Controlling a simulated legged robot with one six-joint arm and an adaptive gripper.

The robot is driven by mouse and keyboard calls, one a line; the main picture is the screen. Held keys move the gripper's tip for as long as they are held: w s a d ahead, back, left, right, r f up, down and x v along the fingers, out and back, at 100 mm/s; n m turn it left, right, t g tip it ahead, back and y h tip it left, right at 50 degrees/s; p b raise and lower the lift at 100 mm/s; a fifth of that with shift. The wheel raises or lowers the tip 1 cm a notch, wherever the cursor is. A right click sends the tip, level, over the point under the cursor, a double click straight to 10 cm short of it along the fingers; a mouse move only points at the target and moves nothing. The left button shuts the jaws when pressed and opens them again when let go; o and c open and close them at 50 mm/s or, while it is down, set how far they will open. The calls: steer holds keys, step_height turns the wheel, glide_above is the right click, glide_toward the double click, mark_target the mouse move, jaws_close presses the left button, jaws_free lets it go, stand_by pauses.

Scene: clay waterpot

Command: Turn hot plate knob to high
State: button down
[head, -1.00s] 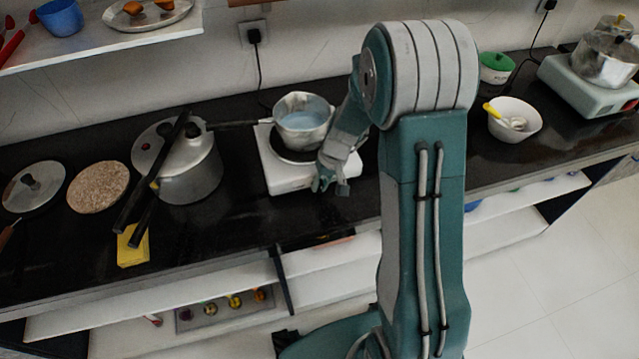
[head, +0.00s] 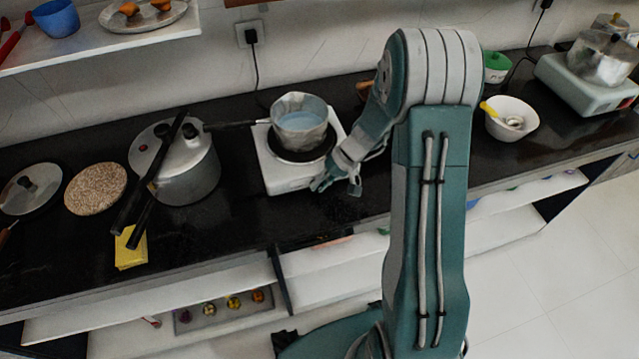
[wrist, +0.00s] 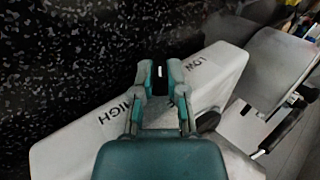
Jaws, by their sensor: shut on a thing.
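The white hot plate (head: 283,182) stands on the black counter with a saucepan (head: 300,124) on its dark burner. My gripper (head: 336,184) is at the hot plate's front right corner. In the wrist view the fingers of my gripper (wrist: 160,72) are closed around the black knob (wrist: 158,78), which has a small white mark. The hot plate's white front panel (wrist: 72,136) also shows there, with LOW printed right of the fingers and HIGH left of them. Much of the knob is hidden between the fingers.
A pressure cooker (head: 190,172) stands left of the hot plate, and the saucepan's handle (head: 233,124) reaches toward it. A yellow sponge (head: 131,250) lies at the counter's front. A white bowl (head: 512,120) stands to the right. The counter in front of the hot plate is clear.

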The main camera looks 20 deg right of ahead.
steer(key=shift+f, duration=0.1)
steer(key=c, duration=0.7)
jaws_free()
steer(key=shift+d, duration=0.1)
